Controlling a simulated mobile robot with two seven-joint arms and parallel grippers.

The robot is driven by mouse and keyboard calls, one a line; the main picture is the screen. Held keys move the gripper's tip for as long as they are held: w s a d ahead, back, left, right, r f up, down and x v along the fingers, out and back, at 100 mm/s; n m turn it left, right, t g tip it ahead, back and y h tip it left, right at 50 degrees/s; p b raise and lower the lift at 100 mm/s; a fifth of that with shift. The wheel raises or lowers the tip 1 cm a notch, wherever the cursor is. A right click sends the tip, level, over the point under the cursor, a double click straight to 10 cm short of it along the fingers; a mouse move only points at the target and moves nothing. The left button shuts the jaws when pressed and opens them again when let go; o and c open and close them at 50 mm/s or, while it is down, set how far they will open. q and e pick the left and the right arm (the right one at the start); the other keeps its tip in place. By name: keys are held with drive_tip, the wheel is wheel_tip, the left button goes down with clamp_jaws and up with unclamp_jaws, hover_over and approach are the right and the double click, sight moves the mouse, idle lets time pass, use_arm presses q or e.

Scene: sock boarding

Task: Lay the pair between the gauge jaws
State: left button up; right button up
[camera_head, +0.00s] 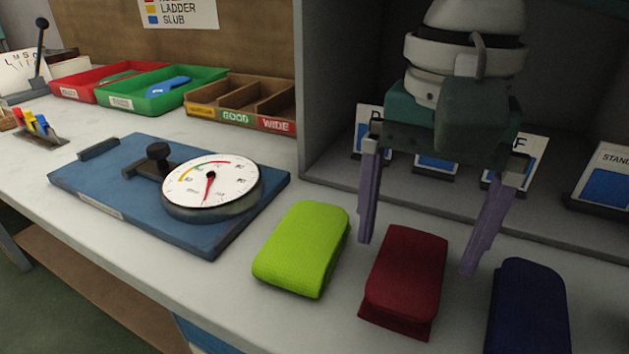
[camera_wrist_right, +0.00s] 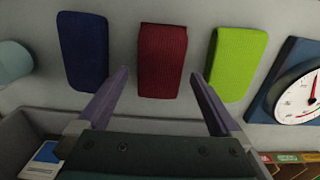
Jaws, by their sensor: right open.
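Three folded sock pairs lie on the worktop: a lime green pair (camera_head: 303,247), a dark red pair (camera_head: 405,282) and a navy pair (camera_head: 528,308). The gauge (camera_head: 211,186) is a blue plate with a round dial and a black knob, left of the lime pair. My right gripper (camera_head: 418,257) is open and empty, pointing down just behind the red pair. In the right wrist view its fingers (camera_wrist_right: 160,85) stand apart, one on each side of the near end of the red pair (camera_wrist_right: 162,60). My left gripper is not in view.
A red tray (camera_head: 75,89), a green tray (camera_head: 130,98) and a wooden divided box (camera_head: 240,119) stand behind the gauge. A grey shelf bay (camera_head: 330,178) with blue-and-white cards is behind the pairs.

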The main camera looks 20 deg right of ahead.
wheel_tip(320, 180, down, 3)
drive_tip(key=shift+r, duration=0.2)
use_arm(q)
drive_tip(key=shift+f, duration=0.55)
use_arm(e)
drive_tip(key=c, duration=1.4)
drive_tip(key=shift+r, duration=0.1)
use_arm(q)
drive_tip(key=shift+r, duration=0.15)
use_arm(e)
drive_tip(key=shift+r, duration=0.1)
